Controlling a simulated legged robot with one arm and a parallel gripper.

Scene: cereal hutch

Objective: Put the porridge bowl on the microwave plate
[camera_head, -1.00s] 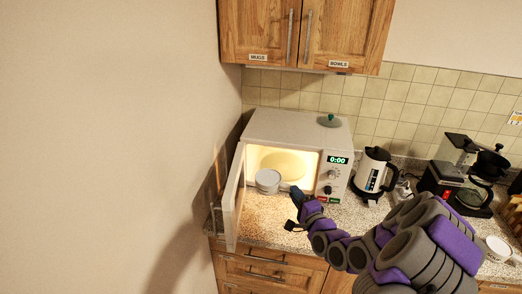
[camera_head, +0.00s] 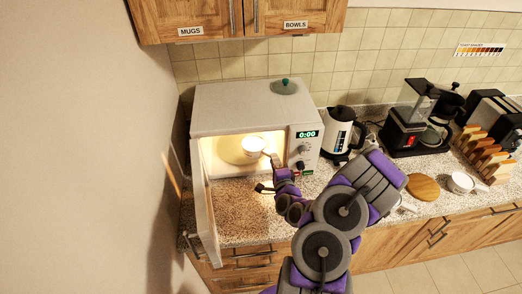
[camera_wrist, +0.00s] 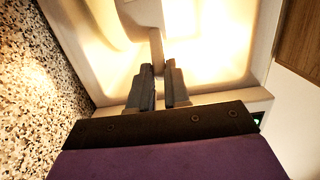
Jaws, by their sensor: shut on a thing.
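The white porridge bowl (camera_head: 253,145) is inside the open, lit microwave (camera_head: 235,105), upright. The pale yellow microwave plate (camera_head: 230,153) shows behind and left of it; I cannot tell whether the bowl touches the plate. My gripper (camera_head: 270,158) reaches in through the right part of the opening. In the wrist view my gripper (camera_wrist: 158,88) is shut on the bowl's thin handle (camera_wrist: 156,47). The glare there hides most of the bowl and plate.
The microwave door (camera_head: 204,200) stands open on the left, close to the wall. The control panel (camera_head: 304,150) is right of my gripper. A kettle (camera_head: 340,132) and coffee maker (camera_head: 408,125) stand further right.

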